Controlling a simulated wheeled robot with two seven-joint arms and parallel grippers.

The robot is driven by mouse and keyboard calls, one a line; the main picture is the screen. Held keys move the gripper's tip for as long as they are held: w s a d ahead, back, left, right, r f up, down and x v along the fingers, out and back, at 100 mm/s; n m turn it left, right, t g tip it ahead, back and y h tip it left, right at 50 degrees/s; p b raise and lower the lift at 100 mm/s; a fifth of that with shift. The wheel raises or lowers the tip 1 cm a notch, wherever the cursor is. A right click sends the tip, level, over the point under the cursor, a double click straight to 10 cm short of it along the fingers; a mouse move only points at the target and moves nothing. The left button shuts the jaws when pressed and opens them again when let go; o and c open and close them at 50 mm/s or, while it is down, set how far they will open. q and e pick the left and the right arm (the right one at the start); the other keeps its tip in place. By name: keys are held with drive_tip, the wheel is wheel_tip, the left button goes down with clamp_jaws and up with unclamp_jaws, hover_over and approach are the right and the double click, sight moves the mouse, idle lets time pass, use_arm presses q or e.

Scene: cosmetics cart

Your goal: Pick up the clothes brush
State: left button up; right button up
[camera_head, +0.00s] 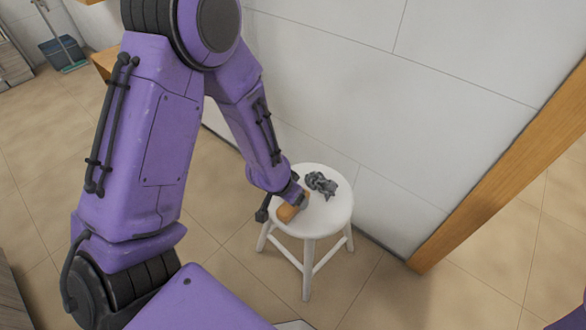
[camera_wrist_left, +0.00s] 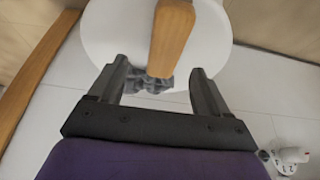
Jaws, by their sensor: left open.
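A wooden, orange-brown piece, which looks like the clothes brush (camera_head: 287,213), lies at the near left edge of the white stool (camera_head: 322,213). In the left wrist view its long wooden body (camera_wrist_left: 172,38) reaches in from the top and ends between my fingers. My left gripper (camera_head: 292,197) is at the brush, partly covering it. In the wrist view the left gripper (camera_wrist_left: 159,70) is open, with one finger on each side of the brush end and visible gaps. Any bristles are hidden. My right gripper is not in view.
A crumpled grey item (camera_head: 321,184) lies on the stool just beyond the brush; it also shows behind the brush end in the wrist view (camera_wrist_left: 152,85). A white wall stands behind the stool, and a wooden door frame (camera_head: 500,175) is to the right. Tiled floor in front is clear.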

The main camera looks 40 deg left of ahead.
use_arm(q)
drive_tip(key=x, duration=0.2)
drive_tip(key=b+x, duration=0.1)
drive_tip(key=x, duration=0.1)
drive_tip(key=s+b+x, duration=0.1)
drive_tip(key=x, duration=0.1)
drive_tip(key=shift+w+a+f, duration=0.2)
drive_tip(key=shift+a+f, duration=0.15)
drive_tip(key=shift+f, duration=0.1)
drive_tip(key=shift+w+f, duration=0.1)
drive_tip(key=shift+f, duration=0.05)
drive_tip(key=shift+f, duration=0.15)
drive_tip(key=shift+c, duration=0.3)
drive_tip(key=c, duration=1.2)
